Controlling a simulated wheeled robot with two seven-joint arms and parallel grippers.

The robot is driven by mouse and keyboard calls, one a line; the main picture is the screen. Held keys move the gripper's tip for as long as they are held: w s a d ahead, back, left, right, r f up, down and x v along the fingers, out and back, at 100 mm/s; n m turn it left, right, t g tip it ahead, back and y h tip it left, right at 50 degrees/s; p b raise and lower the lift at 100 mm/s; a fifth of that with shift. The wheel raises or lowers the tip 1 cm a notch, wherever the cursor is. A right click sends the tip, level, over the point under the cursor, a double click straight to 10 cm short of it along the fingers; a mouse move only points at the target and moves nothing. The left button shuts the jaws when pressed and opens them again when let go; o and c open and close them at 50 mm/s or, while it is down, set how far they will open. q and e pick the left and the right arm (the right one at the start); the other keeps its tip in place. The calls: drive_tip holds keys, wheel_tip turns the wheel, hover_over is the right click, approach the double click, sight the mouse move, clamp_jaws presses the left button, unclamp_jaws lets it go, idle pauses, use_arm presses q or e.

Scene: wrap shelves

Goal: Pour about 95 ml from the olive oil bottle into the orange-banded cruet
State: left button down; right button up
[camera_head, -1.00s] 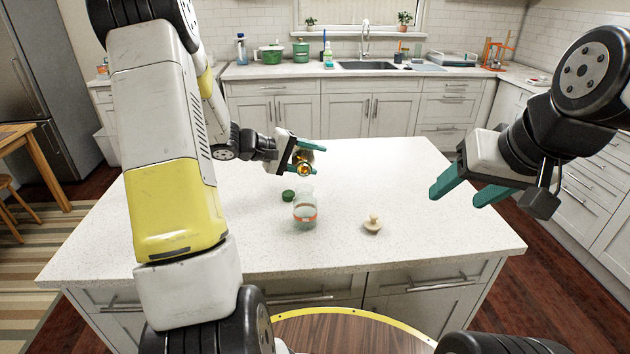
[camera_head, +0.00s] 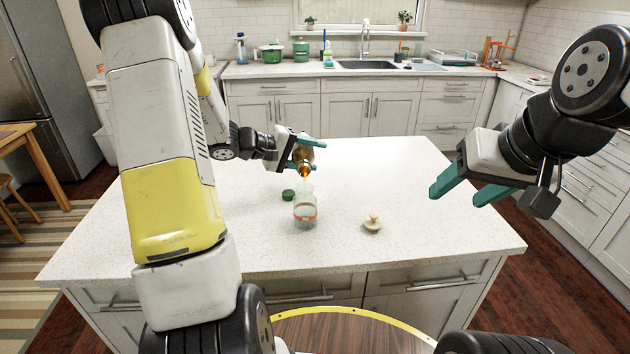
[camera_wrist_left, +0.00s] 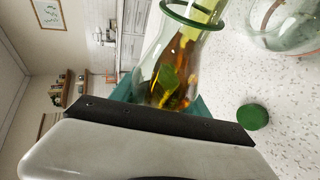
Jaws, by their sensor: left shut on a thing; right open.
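The olive oil bottle (camera_head: 303,160) is clear glass with amber oil. My left gripper (camera_head: 298,153) is shut on it and holds it tilted mouth-down above the cruet. It also shows in the left wrist view (camera_wrist_left: 172,70), with oil toward its neck. The orange-banded cruet (camera_head: 305,212) stands upright on the counter just below the bottle's mouth; part of its clear glass shows in the left wrist view (camera_wrist_left: 285,30). A faint yellowish streak lies between mouth and cruet; how much oil is inside I cannot tell. My right gripper (camera_head: 474,192) is open and empty, right of the cruet.
A green cap (camera_head: 288,195) lies on the counter behind and left of the cruet. A cream stopper (camera_head: 372,223) lies to its right. The white island counter (camera_head: 430,225) is otherwise clear. A sink and back counter are far off.

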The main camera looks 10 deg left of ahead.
use_arm(q)
drive_tip(key=shift+w+a+r, duration=0.1)
drive_tip(key=shift+w+r, duration=0.15)
drive_tip(key=shift+w, duration=0.1)
idle(0.7)
drive_tip(key=shift+r+m+t+p, duration=0.4)
drive_tip(key=shift+r+p, duration=0.05)
drive_tip(key=shift+p, duration=0.6)
idle(3.4)
wheel_tip(320, 180, down, 4)
drive_tip(key=shift+s+r+n+g, duration=0.1)
drive_tip(key=shift+r+n+g, duration=0.1)
drive_tip(key=shift+n+g, duration=0.9)
drive_tip(key=shift+s+f, duration=0.15)
drive_tip(key=shift+f, duration=0.3)
idle(0.4)
